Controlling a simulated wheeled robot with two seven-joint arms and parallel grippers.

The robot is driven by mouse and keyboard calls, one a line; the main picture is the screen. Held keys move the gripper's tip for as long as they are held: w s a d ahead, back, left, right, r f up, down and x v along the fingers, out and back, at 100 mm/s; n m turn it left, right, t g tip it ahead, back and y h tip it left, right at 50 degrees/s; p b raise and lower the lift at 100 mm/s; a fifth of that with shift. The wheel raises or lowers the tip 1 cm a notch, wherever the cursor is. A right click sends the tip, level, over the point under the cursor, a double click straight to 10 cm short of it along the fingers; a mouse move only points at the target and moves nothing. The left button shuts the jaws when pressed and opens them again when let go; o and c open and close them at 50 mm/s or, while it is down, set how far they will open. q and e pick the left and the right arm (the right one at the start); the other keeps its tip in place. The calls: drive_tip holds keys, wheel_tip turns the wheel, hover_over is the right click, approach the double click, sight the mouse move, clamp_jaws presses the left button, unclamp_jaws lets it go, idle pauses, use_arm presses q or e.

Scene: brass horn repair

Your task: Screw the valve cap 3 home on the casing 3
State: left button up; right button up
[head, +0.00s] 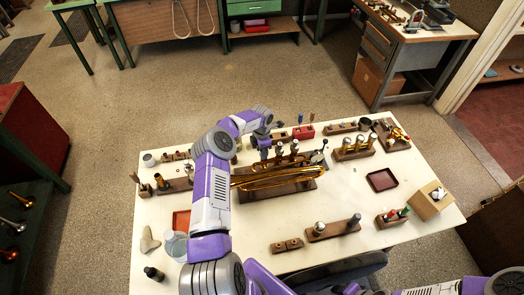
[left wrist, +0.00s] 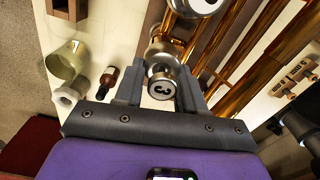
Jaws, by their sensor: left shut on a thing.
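The brass horn (head: 275,182) lies on a wooden stand in the middle of the white table. My left gripper (head: 264,152) reaches down at the horn's far left side. In the left wrist view, the silver valve cap 3 (left wrist: 162,87), marked "3", sits between the fingers of my left gripper (left wrist: 160,92), which is shut on it. A silver casing (left wrist: 163,52) shows right behind the cap, in line with it. I cannot tell how far the cap is seated, and the fingers hide its sides. My right gripper is outside the views.
A dark red tray (head: 382,180) and a wooden box (head: 430,203) stand to the right. Wooden racks with valve parts (head: 354,149) line the far side.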

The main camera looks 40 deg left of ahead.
use_arm(q)
drive_tip(key=shift+a+m, duration=0.1)
drive_tip(key=shift+m, duration=1.2)
drive_tip(key=m, duration=0.3)
drive_tip(key=shift+w+a+m, duration=0.1)
drive_tip(key=shift+w+m, duration=0.05)
drive_tip(key=shift+m, duration=0.25)
drive_tip(key=shift+m+b, duration=0.3)
drive_tip(key=shift+m, duration=0.4)
drive_tip(key=shift+w, duration=0.1)
drive_tip(key=m, duration=0.4)
drive_tip(key=shift+w+b, duration=0.15)
drive_tip(key=shift+b, duration=0.15)
drive_tip(key=shift+m, duration=0.5)
